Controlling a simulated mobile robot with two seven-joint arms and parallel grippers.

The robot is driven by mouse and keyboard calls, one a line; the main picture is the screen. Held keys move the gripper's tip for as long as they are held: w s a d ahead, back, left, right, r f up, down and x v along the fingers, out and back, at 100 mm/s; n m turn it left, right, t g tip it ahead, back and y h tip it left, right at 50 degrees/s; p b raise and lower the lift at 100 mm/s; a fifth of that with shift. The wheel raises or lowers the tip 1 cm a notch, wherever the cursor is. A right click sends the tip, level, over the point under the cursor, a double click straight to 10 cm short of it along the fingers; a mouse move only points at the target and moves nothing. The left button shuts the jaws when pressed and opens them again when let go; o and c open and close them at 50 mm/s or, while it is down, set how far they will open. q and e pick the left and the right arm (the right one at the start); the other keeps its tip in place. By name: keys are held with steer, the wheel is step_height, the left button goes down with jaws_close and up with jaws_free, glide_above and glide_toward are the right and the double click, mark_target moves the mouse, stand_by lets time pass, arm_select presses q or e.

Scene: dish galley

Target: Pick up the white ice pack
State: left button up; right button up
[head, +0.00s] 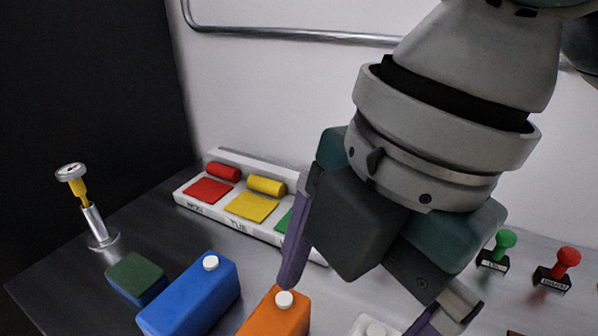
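The white ice pack (366,327) appears to be the white piece with a round cap at the bottom edge in the head view. Only its top part shows; the rest is cut off by the frame. My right gripper (350,306) comes down from the upper right, over the counter. Its two purple fingers are spread wide, with the white piece low between them and nothing seen held. The left finger's tip is close to the orange block's cap; I cannot tell if they touch. My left gripper is not in view.
An orange block (272,318) and a blue block (190,296), both white-capped, stand left of the white piece. A labelled white tray (224,212) lies behind. Green (504,242) and red (566,259) stamps stand right.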

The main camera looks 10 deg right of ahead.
mark_target(366, 333)
steer(key=d+f+n+b, duration=0.1)
steer(key=f+b, duration=0.1)
steer(key=w+d+f+n+h+b, duration=0.1)
steer(key=f+b, duration=0.1)
steer(key=f, duration=0.1)
steer(key=w+d+f+n+h+b, duration=0.1)
steer(key=f+b, duration=0.1)
steer(key=shift+d+f+b, duration=0.1)
steer(key=shift+f+b, duration=0.2)
steer(key=shift+w+d+f+n+g+h+b, duration=0.1)
steer(key=shift+d+f+n+g+h+b, duration=0.25)
steer(key=shift+d+n+b, duration=0.15)
step_height(366, 333, down, 4)
steer(key=shift+f, duration=0.1)
steer(key=f, duration=0.3)
steer(key=f+b, duration=0.1)
steer(key=f, duration=0.1)
steer(key=shift+s, duration=0.35)
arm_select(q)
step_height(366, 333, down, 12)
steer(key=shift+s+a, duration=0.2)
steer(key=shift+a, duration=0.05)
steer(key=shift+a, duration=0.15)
arm_select(e)
jaws_close()
